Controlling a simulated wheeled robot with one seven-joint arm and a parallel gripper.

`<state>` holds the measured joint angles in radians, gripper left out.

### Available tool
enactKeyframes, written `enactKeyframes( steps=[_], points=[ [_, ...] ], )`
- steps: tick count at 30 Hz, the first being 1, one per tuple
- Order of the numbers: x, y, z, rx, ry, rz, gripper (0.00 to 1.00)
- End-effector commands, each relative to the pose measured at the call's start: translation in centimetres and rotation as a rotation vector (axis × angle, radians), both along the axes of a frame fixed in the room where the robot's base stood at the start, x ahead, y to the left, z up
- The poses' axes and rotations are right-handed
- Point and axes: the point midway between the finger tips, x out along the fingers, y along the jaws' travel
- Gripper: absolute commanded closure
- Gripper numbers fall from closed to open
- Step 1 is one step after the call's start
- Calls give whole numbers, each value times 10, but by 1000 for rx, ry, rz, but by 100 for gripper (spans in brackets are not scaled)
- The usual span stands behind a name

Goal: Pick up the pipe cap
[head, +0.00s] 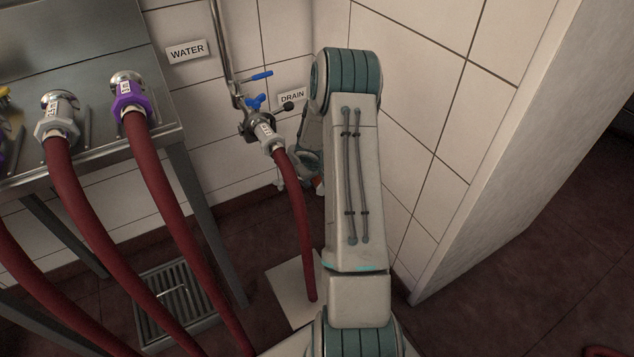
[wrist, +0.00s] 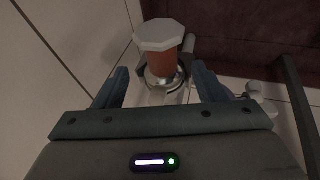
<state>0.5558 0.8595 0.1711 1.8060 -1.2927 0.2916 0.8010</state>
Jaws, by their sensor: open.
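In the wrist view, the item I take for the pipe cap (wrist: 165,66) has an orange-red body and a pale octagonal end. It sits at a round metal fitting (wrist: 163,83). My gripper (wrist: 160,82) is open, with one blue finger on each side of the fitting and the cap's lower part. I cannot tell whether either finger touches it. The octagonal end extends past the fingertips in the picture. In the head view, my arm hides most of the gripper and cap; only a small orange-red bit shows beside the arm.
A steel table (head: 150,147) with hose ends stands left. A tiled wall (head: 425,110) closes off the right. A floor drain (head: 178,300) lies below.

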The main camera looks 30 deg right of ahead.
Motion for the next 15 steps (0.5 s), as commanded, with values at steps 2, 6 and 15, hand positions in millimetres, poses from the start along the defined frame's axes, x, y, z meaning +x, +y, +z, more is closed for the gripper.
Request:
enactKeyframes(
  steps=[2, 6, 15],
  points=[
    [4, -3, -13, 1, 1, 0, 37],
    [7, -6, -22, 1, -1, 1, 37],
    [20, -14, -52, 2, 0, 1, 37]
  ],
)
